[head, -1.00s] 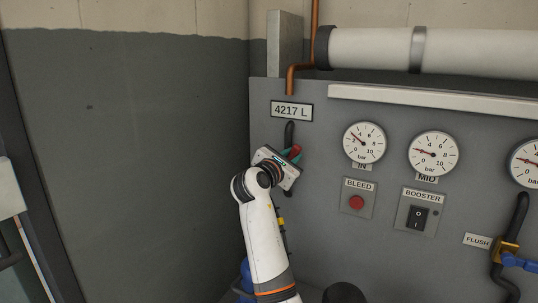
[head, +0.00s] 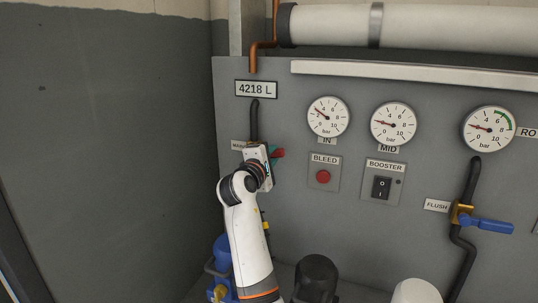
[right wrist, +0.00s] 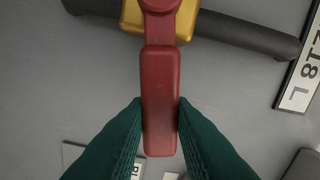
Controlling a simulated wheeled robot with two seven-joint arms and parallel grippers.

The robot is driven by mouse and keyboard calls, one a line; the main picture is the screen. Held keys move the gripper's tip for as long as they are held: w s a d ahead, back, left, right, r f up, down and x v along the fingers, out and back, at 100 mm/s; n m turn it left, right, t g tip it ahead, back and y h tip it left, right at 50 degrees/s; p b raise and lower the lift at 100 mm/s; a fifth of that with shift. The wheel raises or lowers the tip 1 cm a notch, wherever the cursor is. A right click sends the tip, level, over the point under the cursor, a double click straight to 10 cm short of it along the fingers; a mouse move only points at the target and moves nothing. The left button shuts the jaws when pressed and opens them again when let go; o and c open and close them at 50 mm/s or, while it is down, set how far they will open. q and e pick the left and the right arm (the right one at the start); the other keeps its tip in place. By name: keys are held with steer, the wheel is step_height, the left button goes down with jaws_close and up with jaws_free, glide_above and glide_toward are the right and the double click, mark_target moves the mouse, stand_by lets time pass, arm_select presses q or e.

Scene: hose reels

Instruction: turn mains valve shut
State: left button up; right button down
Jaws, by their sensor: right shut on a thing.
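The mains valve has a red lever (right wrist: 160,100) on a brass body (right wrist: 185,18), set in a black hose (right wrist: 250,35). In the right wrist view the lever stands roughly crosswise to the hose. My right gripper (right wrist: 160,125) is shut on the lever, a green finger on each side. In the head view my right gripper (head: 270,160) is at the panel below the black hose (head: 254,118), with a bit of red lever (head: 279,153) showing to its right. The wrist hides the valve body and most of the lever there. My left gripper is out of view.
A counter plate reading 4218 L (head: 256,89) sits above the valve. To the right are gauges, a red bleed button (head: 323,177), the booster switch (head: 382,187) and a blue flush lever (head: 487,224). A blue canister (head: 222,252) and a black dome (head: 316,278) stand low down.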

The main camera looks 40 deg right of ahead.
steer(key=shift+f+m+b, duration=0.65)
steer(key=shift+f+m, duration=0.2)
steer(key=shift+m, duration=0.25)
steer(key=c, duration=1.2)
jaws_free()
steer(key=shift+c, duration=0.2)
steer(key=b+v, duration=0.2)
steer(key=v, duration=1)
steer(key=shift+f, duration=0.1)
